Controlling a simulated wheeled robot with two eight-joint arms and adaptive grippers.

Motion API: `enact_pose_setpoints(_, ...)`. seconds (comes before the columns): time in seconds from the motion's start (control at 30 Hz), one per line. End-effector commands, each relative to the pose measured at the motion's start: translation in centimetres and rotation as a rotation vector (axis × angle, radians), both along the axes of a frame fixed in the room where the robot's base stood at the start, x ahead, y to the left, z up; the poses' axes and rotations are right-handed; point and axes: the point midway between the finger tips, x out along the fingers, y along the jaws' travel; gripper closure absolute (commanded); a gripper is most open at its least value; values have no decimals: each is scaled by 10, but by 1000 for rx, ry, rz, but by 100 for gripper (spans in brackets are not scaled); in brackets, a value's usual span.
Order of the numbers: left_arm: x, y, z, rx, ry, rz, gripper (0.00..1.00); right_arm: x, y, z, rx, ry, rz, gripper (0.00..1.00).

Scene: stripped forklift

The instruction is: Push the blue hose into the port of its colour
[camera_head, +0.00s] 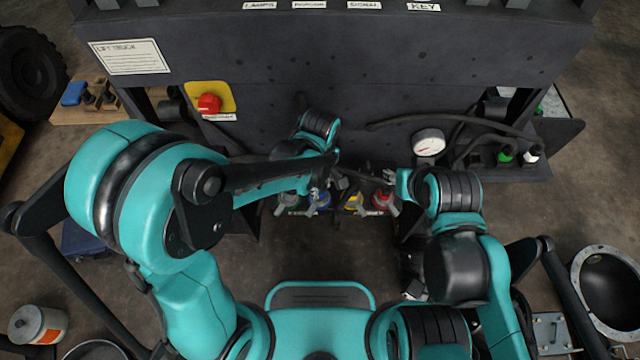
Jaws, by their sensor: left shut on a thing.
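A row of ports sits low at the machine's front: a grey-green one (287,200), the blue port (321,198), a yellow one (354,203) and a red one (382,199). My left gripper (340,176) is shut, just above and behind the blue and yellow ports. It holds a small dark piece that I take to be the blue hose (344,184); its colour mark is too small to make out, and it appears apart from the ports. My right gripper (390,177) is above the red port, its fingers too small to read. My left arm hides part of the panel.
A dark hose (440,121) runs across the panel to the right, past a round gauge (428,142). Green (505,155) and white (532,154) caps stand at the right. A red knob on a yellow plate (209,103) is at the left.

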Motion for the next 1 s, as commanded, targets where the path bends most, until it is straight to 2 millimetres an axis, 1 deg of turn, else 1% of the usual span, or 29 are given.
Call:
enact_pose_setpoints(0.8,0,0,-12,0,0,0,100,0,0,-11,0,0,0,60)
enact_pose_setpoints(1.0,0,0,-11,0,0,0,100,0,0,-10,0,0,0,60)
